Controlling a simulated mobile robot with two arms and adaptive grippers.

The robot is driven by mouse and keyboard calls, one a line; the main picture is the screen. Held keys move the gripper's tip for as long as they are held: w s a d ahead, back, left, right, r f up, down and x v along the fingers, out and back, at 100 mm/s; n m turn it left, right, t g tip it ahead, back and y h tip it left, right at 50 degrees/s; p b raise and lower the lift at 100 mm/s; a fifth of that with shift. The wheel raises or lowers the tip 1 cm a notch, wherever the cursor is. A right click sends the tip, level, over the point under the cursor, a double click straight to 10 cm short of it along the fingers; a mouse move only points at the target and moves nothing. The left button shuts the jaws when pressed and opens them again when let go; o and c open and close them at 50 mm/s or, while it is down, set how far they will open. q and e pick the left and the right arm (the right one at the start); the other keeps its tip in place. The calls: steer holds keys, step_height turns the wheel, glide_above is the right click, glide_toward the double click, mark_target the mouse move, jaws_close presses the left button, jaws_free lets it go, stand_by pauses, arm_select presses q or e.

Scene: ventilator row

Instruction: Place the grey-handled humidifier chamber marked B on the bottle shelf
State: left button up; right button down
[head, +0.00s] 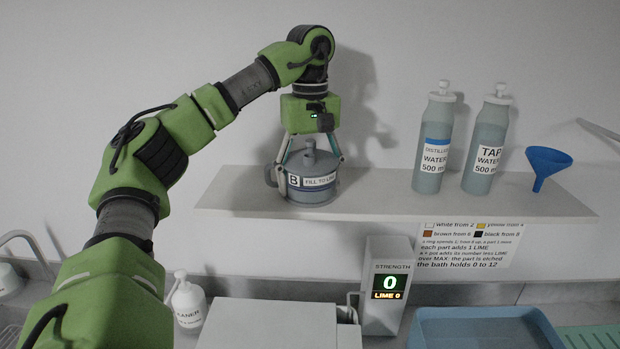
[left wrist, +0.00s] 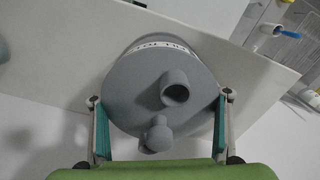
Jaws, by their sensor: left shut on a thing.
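The grey humidifier chamber marked B (head: 312,186) is at the left part of the bottle shelf (head: 385,200) in the head view, upright, its grey handle on the left. Its base appears to rest on the shelf, though I cannot tell for certain whether it bears its weight. My left gripper (head: 309,160) comes down from above and is shut on the chamber. In the left wrist view the two fingers (left wrist: 160,128) hold the grey chamber (left wrist: 150,95) from both sides, with its ports facing the camera. My right gripper is not in view.
A distilled water bottle (head: 434,140), a tap water bottle (head: 487,142) and a blue funnel (head: 547,165) stand on the shelf to the right. Bare shelf lies between chamber and bottles. Below are a strength display (head: 387,285), a blue tray (head: 485,314) and a cleaner bottle (head: 186,302).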

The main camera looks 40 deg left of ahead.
mark_target(310, 140)
arm_select(q)
steer(key=shift+d, duration=0.15)
steer(key=o, duration=1.7)
steer(key=shift+o, duration=0.2)
step_height(310, 140, up, 12)
steer(key=shift+r, duration=0.1)
